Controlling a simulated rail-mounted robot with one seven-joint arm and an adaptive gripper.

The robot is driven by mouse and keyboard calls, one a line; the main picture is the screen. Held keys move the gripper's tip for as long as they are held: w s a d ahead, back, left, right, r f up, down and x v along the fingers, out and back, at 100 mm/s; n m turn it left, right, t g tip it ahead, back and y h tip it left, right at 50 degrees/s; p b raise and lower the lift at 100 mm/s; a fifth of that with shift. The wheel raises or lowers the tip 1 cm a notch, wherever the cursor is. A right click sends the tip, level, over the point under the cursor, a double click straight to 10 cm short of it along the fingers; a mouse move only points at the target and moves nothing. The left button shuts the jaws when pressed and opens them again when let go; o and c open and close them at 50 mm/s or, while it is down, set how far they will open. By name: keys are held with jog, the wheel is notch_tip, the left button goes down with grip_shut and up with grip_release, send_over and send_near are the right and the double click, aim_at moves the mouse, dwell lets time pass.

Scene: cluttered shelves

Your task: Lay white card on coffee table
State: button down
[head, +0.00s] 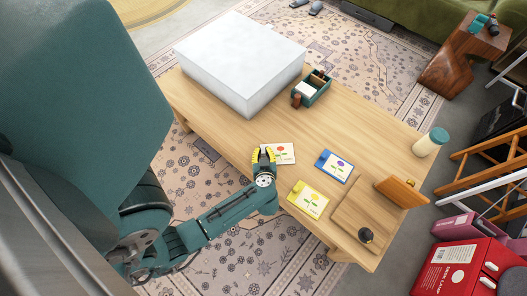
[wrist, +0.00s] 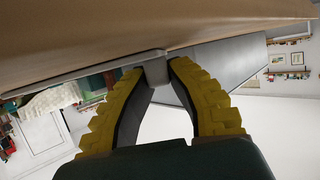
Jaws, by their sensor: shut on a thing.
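In the wrist view, the fingertips (wrist: 157,68) meet on a small grey piece at a thin edge close to the wooden surface. The fingers hide the card's left end.
A blue card (head: 335,166) and a yellow card (head: 309,199) lie to the right. Beyond them are a wooden board (head: 352,212), with a dark knob-like item, and a jar (head: 430,143). A large white box (head: 240,55) and a green organizer (head: 312,92) stand behind.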

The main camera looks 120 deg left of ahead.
jog(key=c, duration=1.1)
grip_release()
jog(key=shift+r, duration=0.1)
jog(key=p+v, duration=0.4)
jog(key=v, duration=0.6)
jog(key=shift+w+d+r, duration=0.2)
jog(key=shift+w+r, duration=0.05)
jog(key=shift+r, duration=0.1)
jog(key=shift+w+d+r, duration=0.1)
jog(key=shift+w+d, duration=0.2)
jog(key=shift+d, duration=0.25)
